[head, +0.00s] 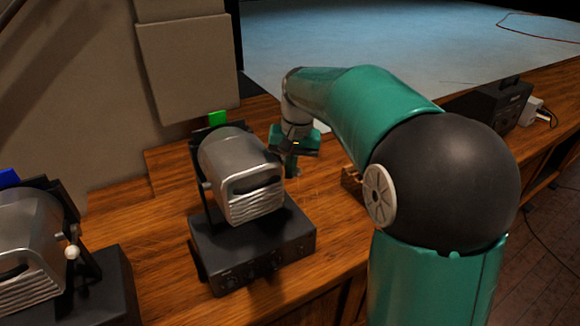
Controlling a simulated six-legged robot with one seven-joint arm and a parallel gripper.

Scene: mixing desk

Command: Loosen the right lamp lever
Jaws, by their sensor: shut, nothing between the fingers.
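The right lamp (238,180) is a rounded silver housing with a ribbed front, held in a black bracket on a black box (255,250). A green tab (217,118) stands behind it. My gripper (291,172) is shut, points down, and is close to the lamp's right side. I cannot tell whether it touches the lamp. The right lamp's lever is not clearly visible; my gripper may hide it. The left lamp (30,250) is similar, with a blue tab (9,178) and a pale ball-ended lever (72,252) on its right side.
The lamps stand on a wooden desk (165,240). A padded grey panel (188,65) rises behind. A black box (497,105) and a small white device (532,110) sit at the far right. Bare wood shows right of the right lamp, partly covered by my arm.

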